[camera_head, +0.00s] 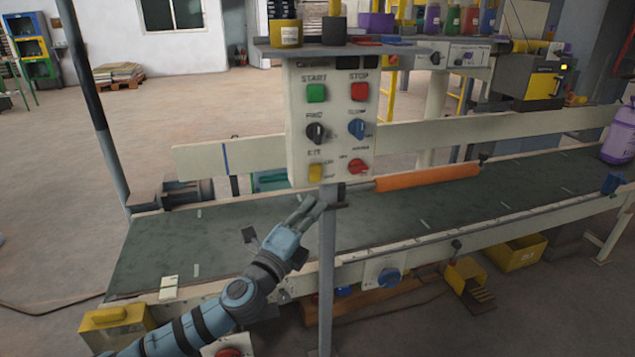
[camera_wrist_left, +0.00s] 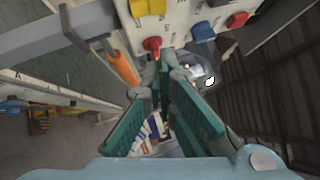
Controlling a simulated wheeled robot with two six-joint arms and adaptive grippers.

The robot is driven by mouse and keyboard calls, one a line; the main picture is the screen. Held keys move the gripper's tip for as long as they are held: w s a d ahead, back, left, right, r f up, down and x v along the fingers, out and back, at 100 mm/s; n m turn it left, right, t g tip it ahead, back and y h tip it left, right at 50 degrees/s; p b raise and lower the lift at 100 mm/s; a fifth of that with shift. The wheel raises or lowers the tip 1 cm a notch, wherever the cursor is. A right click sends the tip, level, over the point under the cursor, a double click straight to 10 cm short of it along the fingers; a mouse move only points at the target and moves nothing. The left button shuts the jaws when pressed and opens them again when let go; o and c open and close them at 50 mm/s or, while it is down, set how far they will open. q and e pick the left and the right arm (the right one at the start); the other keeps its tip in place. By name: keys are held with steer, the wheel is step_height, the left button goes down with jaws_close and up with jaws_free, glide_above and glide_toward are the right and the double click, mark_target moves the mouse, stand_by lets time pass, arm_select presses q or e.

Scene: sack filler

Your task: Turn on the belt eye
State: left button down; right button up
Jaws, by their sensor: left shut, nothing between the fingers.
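The cream control panel (camera_head: 332,125) stands on a grey post at the middle of the head view. Its yellow switch (camera_head: 315,172) sits at the lower left under a label that seems to read EYE. It also shows at the top of the left wrist view (camera_wrist_left: 147,7). My left gripper (camera_head: 322,204) is shut and empty, just below the panel's lower edge and apart from the switch. In the left wrist view its fingers (camera_wrist_left: 158,80) lie near the red knob (camera_wrist_left: 152,45). The switch's position is too small to tell. My right gripper is not in view.
The panel also bears a green START button (camera_head: 316,93), a red STOP button (camera_head: 359,91), a black knob (camera_head: 315,132) and a blue knob (camera_head: 357,128). An orange roller (camera_head: 427,176) lies right of it. The belt (camera_head: 190,235) runs behind my arm. A purple container (camera_head: 620,135) stands at right.

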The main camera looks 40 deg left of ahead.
mark_target(318, 182)
arm_select(q)
steer(key=w+a, duration=0.1)
steer(key=w, duration=0.1)
steer(key=w+a+r, duration=0.1)
steer(key=w, duration=0.1)
steer(key=w+a+r, duration=0.1)
steer(key=w+a, duration=0.1)
steer(key=w, duration=0.1)
steer(key=shift+r+p, duration=0.1)
steer(key=shift+p, duration=0.2)
steer(key=shift+d, duration=0.1)
